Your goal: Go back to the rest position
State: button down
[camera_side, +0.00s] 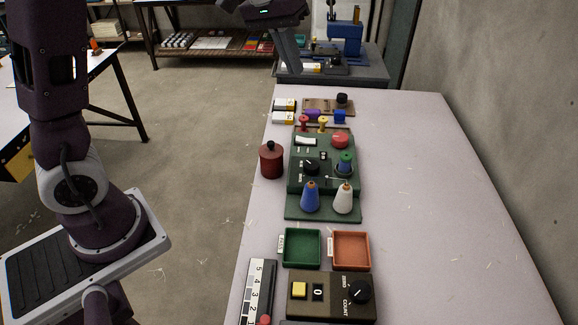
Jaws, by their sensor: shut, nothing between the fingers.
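My gripper (291,66) shows at the top of the side view, with its fingers together and pointing down. Nothing shows between them. In the picture it is above the far left end of the pale work table (430,200); its exact height over the table or floor I cannot tell. The upper part of my wrist is cut off by the top edge. I see no cloth on the table.
A green machine (300,180) with a blue cone (311,197) and a white cone (344,198) stands mid-table. A red canister (271,160) stands left of it. Green (301,248) and orange (351,250) trays and a counter box (331,297) are nearer. The table's right side is clear.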

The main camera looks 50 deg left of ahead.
jog(key=s+d+r+m+t, duration=0.1)
jog(key=s+d+r, duration=0.15)
jog(key=s, duration=0.45)
jog(key=s+d+r+m, duration=0.1)
jog(key=s+d+r, duration=0.15)
jog(key=s, duration=0.45)
jog(key=s+f+m+t+y, duration=0.1)
jog(key=s+f, duration=0.3)
jog(key=s, duration=0.9)
jog(key=shift+d+m+y, duration=0.3)
jog(key=shift+d+y, duration=0.1)
